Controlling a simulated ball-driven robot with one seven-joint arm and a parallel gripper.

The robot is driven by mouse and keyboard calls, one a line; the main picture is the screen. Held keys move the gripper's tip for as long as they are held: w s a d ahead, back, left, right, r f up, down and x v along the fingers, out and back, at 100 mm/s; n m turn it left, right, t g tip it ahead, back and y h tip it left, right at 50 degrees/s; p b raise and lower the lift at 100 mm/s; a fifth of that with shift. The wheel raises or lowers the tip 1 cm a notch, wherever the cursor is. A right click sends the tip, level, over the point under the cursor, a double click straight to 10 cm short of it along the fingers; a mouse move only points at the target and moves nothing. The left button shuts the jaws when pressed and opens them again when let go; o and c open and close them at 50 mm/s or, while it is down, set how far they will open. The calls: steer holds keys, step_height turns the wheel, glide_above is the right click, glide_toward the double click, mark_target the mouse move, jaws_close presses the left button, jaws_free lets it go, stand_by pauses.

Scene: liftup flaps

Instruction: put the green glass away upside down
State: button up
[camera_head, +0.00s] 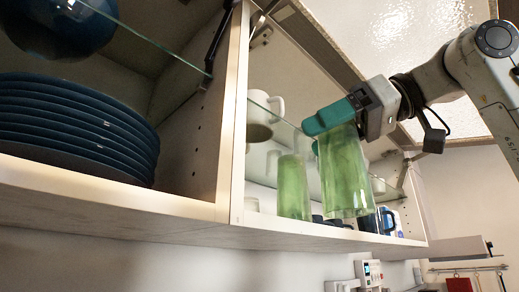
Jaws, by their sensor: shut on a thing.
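My gripper (337,114), with teal fingers, is shut on the upper end of a green glass (345,172). The glass hangs upright below the fingers, in front of the open right-hand cabinet compartment. Its wider end points down and looks like the open rim, so it seems upside down. I cannot tell whether its lower end touches the shelf. A second green glass (293,188) stands on the compartment's bottom shelf, left of and behind the held one, also wider at the bottom.
White cups (268,108) stand on the glass shelf above. Blue and white mugs (384,220) are at the right on the bottom shelf. A vertical divider (232,110) separates the left compartment with stacked dark plates (75,130). The raised flap (395,40) is overhead.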

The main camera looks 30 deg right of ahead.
steer(key=w+a+p, duration=0.2)
steer(key=w+a, duration=0.5)
steer(key=w, duration=0.1)
steer(key=shift+w+a, duration=0.15)
steer(key=shift+w, duration=0.2)
steer(key=shift+f, duration=0.1)
steer(key=shift+f, duration=0.15)
steer(key=o, duration=1.2)
steer(key=b+v, duration=0.1)
steer(key=v, duration=1.1)
